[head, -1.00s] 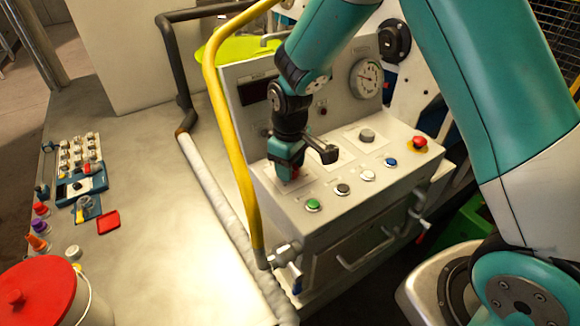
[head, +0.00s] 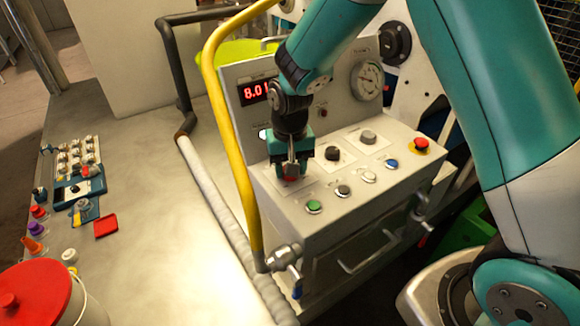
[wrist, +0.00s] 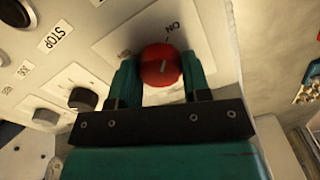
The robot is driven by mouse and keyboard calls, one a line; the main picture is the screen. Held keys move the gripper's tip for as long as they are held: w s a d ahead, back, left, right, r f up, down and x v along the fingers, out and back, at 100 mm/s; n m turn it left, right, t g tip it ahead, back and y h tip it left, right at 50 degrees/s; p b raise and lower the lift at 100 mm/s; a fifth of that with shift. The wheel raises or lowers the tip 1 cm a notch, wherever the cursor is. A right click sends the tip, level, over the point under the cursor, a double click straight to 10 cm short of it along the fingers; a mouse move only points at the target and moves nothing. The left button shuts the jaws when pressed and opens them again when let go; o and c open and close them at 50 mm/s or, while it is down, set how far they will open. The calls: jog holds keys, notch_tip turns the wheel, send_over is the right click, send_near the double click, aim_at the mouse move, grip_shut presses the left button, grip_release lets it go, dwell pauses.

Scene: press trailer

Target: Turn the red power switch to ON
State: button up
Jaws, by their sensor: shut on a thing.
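The red power switch (wrist: 161,65) is a round knob with a pale pointer line, seen in the wrist view between my gripper's two teal fingers. The pointer is turned toward the ON mark (wrist: 172,28) on its plate. In the head view the red knob (head: 291,178) shows only in part below my gripper (head: 290,170), at the left of the control panel. My gripper (wrist: 160,80) is shut on the knob, one finger at each side. The panel's display (head: 254,92) is lit with red digits.
Beside the knob, the sloped panel (head: 320,185) carries black and grey knobs (head: 368,137), a green button (head: 314,207), a blue button (head: 391,163) and a red emergency stop (head: 421,144). A yellow rail (head: 232,140) stands close at the left. A red-lidded bucket (head: 35,290) sits at the front left.

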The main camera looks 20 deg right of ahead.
jog(key=shift+r+m, duration=0.1)
jog(key=shift+m, duration=0.2)
dwell(0.4)
jog(key=o, duration=0.9)
notch_tip(320, 180, up, 17)
jog(key=b, duration=0.3)
jog(key=shift+r, duration=0.15)
jog(key=shift+s, duration=0.1)
jog(key=s+a+f+n+y, duration=0.1)
jog(key=s+n, duration=0.2)
jog(key=s, duration=0.5)
jog(key=s+a+n+y, duration=0.1)
jog(key=s+a+n, duration=0.1)
jog(key=s, duration=0.6)
jog(key=s+a+f+n+y+b, duration=0.1)
jog(key=s+n, duration=0.3)
jog(key=s, duration=0.4)
jog(key=shift+a+f+n+y, duration=0.3)
jog(key=shift+y, duration=0.3)
